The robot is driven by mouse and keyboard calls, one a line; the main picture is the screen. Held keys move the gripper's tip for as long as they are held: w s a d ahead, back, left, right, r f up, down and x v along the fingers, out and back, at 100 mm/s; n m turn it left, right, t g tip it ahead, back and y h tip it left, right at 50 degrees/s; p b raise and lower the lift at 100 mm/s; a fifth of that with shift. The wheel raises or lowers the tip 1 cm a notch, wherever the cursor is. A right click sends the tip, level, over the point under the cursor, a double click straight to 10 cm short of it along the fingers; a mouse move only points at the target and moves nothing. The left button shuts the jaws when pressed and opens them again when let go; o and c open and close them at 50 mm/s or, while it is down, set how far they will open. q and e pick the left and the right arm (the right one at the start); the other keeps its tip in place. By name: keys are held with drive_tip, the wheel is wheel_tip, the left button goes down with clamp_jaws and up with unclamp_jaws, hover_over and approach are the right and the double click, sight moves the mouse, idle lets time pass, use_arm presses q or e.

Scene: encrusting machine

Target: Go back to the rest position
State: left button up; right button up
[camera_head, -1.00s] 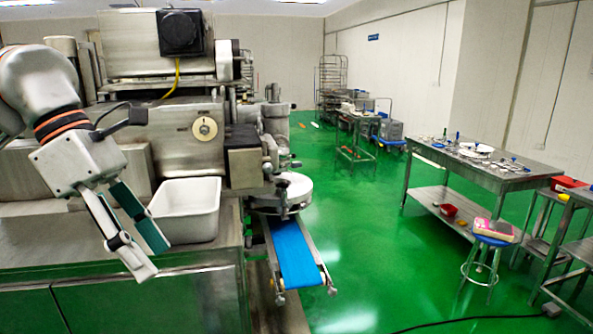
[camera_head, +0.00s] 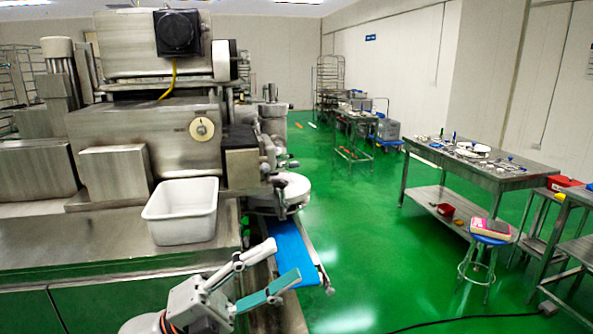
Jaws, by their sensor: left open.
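My left gripper (camera_head: 284,261) is in the lower middle of the head view. Its two fingers, one white and one with a teal pad, are spread with nothing between them. They point up and to the right, overlapping the lower part of the blue conveyor belt (camera_head: 291,245) in the picture. I cannot tell whether they touch it. The left arm comes up from the bottom edge. My right gripper is not in view.
A white tub (camera_head: 182,238) stands on the steel machine counter (camera_head: 95,245) left of my gripper. The encrusting machine (camera_head: 150,145) rises behind it. Steel tables (camera_head: 490,172) and a stool (camera_head: 487,240) stand at right. Green floor (camera_head: 370,240) between is open.

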use_arm(q)
drive_tip(key=w+a+f+n+t+y, duration=0.1)
drive_tip(key=a+f+n+t+y, duration=0.3)
drive_tip(key=f+n, duration=0.35)
drive_tip(key=w+a+f+n+t+y, duration=0.2)
drive_tip(key=f+n+t+y, duration=0.25)
drive_tip(key=f+n, duration=0.3)
drive_tip(key=w+a+f+n+t+y, duration=0.1)
drive_tip(key=a+f+n+t+y, duration=0.3)
drive_tip(key=f+n+y, duration=0.3)
drive_tip(key=s+a+f+n+g+y, duration=0.2)
drive_tip(key=s+f, duration=0.6)
drive_tip(key=f, duration=0.5)
drive_tip(key=s+a+f+n+g+y, duration=0.3)
drive_tip(key=s+a+f+n+g, duration=0.2)
drive_tip(key=s+f, duration=0.4)
wheel_tip(320, 180, down, 4)
drive_tip(key=shift+s+f+n, duration=0.15)
drive_tip(key=shift+n, duration=0.45)
